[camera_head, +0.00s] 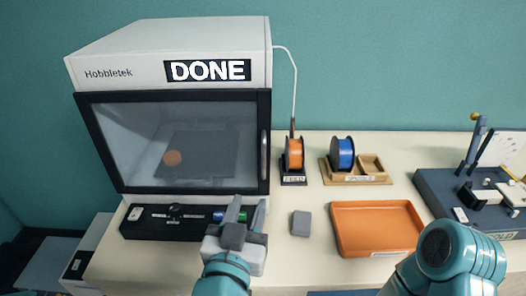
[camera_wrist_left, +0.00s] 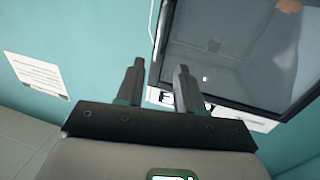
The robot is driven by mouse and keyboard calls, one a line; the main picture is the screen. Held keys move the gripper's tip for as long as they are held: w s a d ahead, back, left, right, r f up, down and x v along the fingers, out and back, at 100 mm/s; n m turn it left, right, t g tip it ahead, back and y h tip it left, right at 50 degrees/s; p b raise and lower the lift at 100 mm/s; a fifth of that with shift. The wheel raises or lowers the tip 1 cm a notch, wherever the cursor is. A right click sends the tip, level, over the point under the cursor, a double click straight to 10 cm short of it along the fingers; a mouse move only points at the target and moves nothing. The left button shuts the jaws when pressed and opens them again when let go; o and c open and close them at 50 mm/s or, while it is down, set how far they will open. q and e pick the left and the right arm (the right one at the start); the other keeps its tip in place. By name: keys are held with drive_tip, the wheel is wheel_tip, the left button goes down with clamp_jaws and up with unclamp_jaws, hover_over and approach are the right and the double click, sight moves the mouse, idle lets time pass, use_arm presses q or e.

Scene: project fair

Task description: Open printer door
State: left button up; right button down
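The white Hobbletek printer (camera_head: 170,45) stands at the left of the table, its sign reading DONE. Its dark-framed glass door (camera_head: 120,140) is shut, with an upright handle (camera_head: 264,155) at the right edge. My left gripper (camera_head: 249,203) is open and empty, in front of and below the door's lower right corner, apart from the handle. In the left wrist view its two fingers (camera_wrist_left: 158,78) are spread, with the door (camera_wrist_left: 235,50) beyond at upper right. My right gripper is out of view.
Right of the printer stand an orange spool (camera_head: 294,154), a blue spool (camera_head: 342,153) in a wooden holder, a grey block (camera_head: 301,223) and an orange tray (camera_head: 378,228). A dark blue fixture (camera_head: 440,190) is at far right.

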sight(263, 160)
use_arm(q)
drive_tip(key=w+d, duration=0.1)
drive_tip(key=w, duration=0.3)
drive_tip(key=w+p, duration=0.1)
drive_tip(key=w, duration=0.3)
drive_tip(key=w+d+p, duration=0.1)
drive_tip(key=w, duration=0.3)
drive_tip(key=shift+d, duration=0.3)
drive_tip(key=shift+w+p, duration=0.25)
drive_tip(key=shift+p, duration=0.05)
drive_tip(key=shift+w, duration=0.1)
clamp_jaws()
drive_tip(key=shift+r, duration=0.1)
